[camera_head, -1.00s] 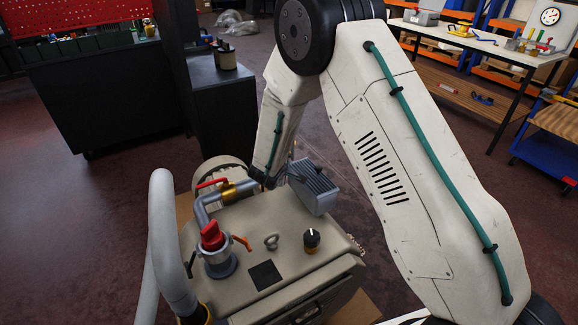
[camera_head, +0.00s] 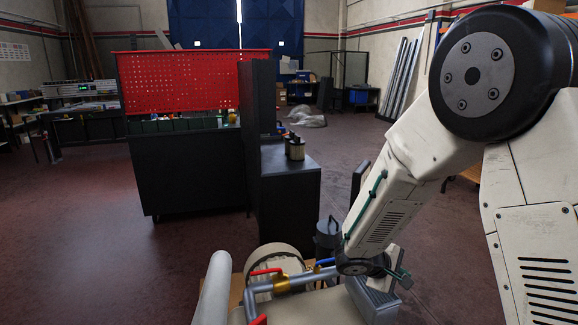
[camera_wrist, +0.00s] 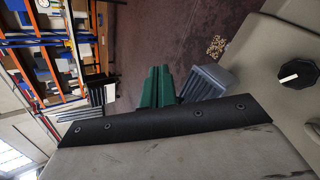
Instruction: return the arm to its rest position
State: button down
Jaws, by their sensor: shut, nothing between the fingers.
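My arm is bent in the right half of the head view, its off-white forearm reaching down and left to a dark wrist joint. My gripper shows in the wrist view as two green fingers (camera_wrist: 158,72) pressed together, with nothing between them. In the head view only a small green part (camera_head: 401,277) shows beyond the wrist, near the machine's grey finned block (camera_head: 372,300). In the wrist view the finned block (camera_wrist: 206,82) is just right of the fingers; I cannot tell whether they touch.
The beige machine's pipe has a red handle (camera_head: 265,271) and a blue handle (camera_head: 325,262), close to my wrist. A black knob (camera_wrist: 298,75) is on its top. A dark cabinet (camera_head: 288,200) and a red pegboard bench (camera_head: 190,85) stand behind. Floor at left is clear.

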jog(key=s+r+m+y, duration=0.3)
jog(key=s+r, duration=0.3)
jog(key=s, duration=0.4)
jog(key=s+a+r+m+g+y, duration=0.1)
jog(key=s+r+m+y, duration=0.2)
jog(key=s+r, duration=0.4)
jog(key=s+a+r+m+g+y, duration=0.1)
jog(key=s+r+m+y, duration=0.2)
jog(key=s+r, duration=0.4)
jog(key=shift+s+a+y, duration=0.25)
jog(key=shift+s+y, duration=0.25)
jog(key=shift+s, duration=3)
